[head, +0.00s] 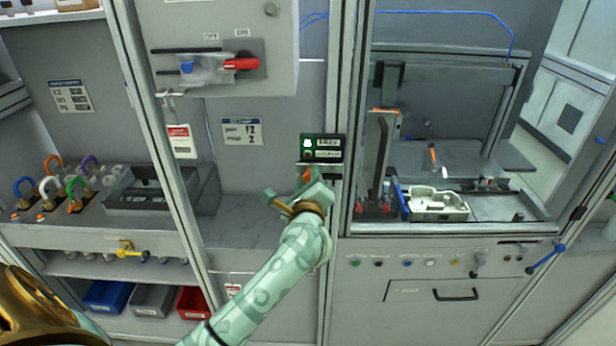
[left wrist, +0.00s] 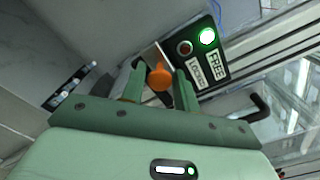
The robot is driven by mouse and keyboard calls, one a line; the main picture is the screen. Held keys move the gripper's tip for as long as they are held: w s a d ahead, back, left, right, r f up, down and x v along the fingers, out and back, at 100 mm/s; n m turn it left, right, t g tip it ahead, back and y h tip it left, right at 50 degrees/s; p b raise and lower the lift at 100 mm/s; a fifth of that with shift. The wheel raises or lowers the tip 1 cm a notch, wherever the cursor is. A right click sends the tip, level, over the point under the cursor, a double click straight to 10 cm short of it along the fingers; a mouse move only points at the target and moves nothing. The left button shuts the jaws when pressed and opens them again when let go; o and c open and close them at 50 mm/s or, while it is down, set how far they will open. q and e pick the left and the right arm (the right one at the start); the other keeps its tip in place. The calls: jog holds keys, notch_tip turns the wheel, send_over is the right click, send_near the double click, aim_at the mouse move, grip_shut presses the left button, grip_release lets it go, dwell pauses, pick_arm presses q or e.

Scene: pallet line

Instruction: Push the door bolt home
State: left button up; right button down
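The door bolt shows as an orange knob (left wrist: 160,77) in the left wrist view, just below the indicator panel (left wrist: 205,55). Its orange also shows in the head view (head: 306,175), under the same panel (head: 322,149). The panel's green lamp beside FREE is lit; the lamp beside LOCKED is dark. My left gripper (left wrist: 160,85) has its green fingers apart, one on each side of the knob; whether they touch it I cannot tell. In the head view the left gripper (head: 305,194) is at the door post and partly hides the bolt. My right gripper is not in view.
A glazed cell with a metal part (head: 437,203) in it stands to the right of the post. A switch box with a red handle (head: 241,64) hangs above left. A grey tray (head: 155,190) and coloured shackles (head: 55,185) sit on the left shelf.

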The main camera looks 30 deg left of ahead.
aim_at(326, 169)
pick_arm(q)
jog(key=shift+w+a, duration=0.25)
jog(key=shift+w, duration=0.05)
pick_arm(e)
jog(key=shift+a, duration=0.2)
pick_arm(q)
grip_shut()
jog(key=shift+w+d+f+b, duration=0.2)
jog(key=shift+d+b, duration=0.1)
jog(key=shift+d, duration=0.1)
jog(key=shift+w+d+b, duration=0.3)
jog(key=shift+w+d, duration=0.05)
jog(key=shift+d, duration=0.25)
jog(key=shift+w+d+b, duration=0.3)
jog(key=shift+w+d, duration=0.05)
jog(key=shift+d, duration=0.25)
jog(key=shift+w+d+r, duration=0.1)
jog(key=shift+w+d, duration=0.1)
jog(key=shift+d, duration=0.15)
jog(key=shift+a+r, duration=0.1)
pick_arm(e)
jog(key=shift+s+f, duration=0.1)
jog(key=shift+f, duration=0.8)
